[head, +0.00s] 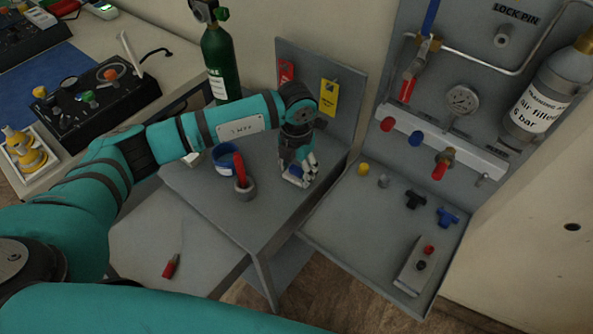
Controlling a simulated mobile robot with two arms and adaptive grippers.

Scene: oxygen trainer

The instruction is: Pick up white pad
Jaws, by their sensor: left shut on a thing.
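My left gripper (299,178) points down at the right part of the grey bench top (228,210). It is shut on a small whitish thing, which I take to be the white pad (293,180). The pad shows only in part between the fingers, low over the bench top or touching it; I cannot tell which. My right gripper is not in view.
A blue-rimmed tub (224,160) and a red-handled tool in a grey ring (245,191) stand left of the gripper. A green cylinder (222,62) stands behind. Red and yellow tags (328,98) hang on the back panel. A grey shelf with valve parts (352,222) lies right.

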